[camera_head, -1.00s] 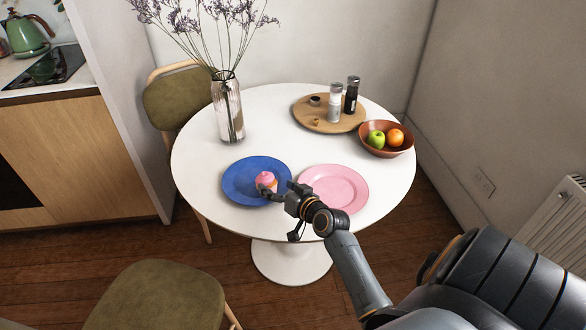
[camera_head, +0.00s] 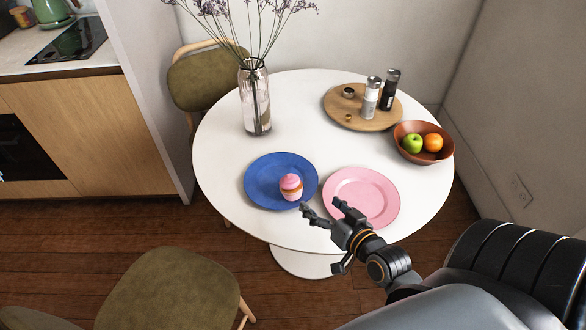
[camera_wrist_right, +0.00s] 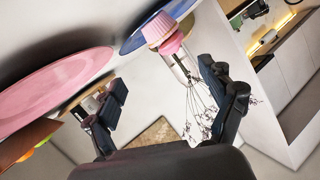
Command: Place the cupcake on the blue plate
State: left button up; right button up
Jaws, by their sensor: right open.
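The cupcake (camera_head: 291,187), with pink top and wrapper, stands upright on the right part of the blue plate (camera_head: 262,178). My right gripper (camera_head: 321,211) is open and empty, apart from the cupcake, just in front and to the right of it, near the pink plate (camera_head: 362,197). In the right wrist view the cupcake (camera_wrist_right: 163,32) shows beyond the open fingers (camera_wrist_right: 165,90), with the blue plate (camera_wrist_right: 135,40) behind it and the pink plate (camera_wrist_right: 50,88) at left. My left gripper is not in view.
The round white table (camera_head: 225,135) also bears a glass vase (camera_head: 255,100) with dried flowers, a wooden board (camera_head: 345,112) with shakers, and a brown fruit bowl (camera_head: 422,152). Chairs stand at the front left (camera_head: 170,290) and behind the table (camera_head: 200,80).

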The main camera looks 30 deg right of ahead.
aim_at(298, 188)
jog(key=shift+w+a, duration=0.1)
jog(key=shift+w, duration=0.65)
jog(key=x, duration=0.5)
jog(key=shift+w+a+f, duration=0.1)
jog(key=shift+w+a, duration=0.1)
jog(key=shift+w, duration=0.1)
jog(key=shift+w+f, duration=0.1)
jog(key=shift+w, duration=0.35)
jog(key=p+x, duration=0.1)
jog(key=x, duration=0.3)
jog(key=shift+w+a+f, duration=0.15)
jog(key=shift+w+f, duration=0.1)
jog(key=shift+f, duration=0.05)
jog(key=shift+w+f, duration=0.1)
jog(key=shift+w, duration=0.1)
jog(key=shift+s, duration=0.1)
jog(key=shift+c, duration=0.8)
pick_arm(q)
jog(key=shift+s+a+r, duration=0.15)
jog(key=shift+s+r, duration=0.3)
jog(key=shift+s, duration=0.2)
pick_arm(e)
jog(key=c, duration=0.6)
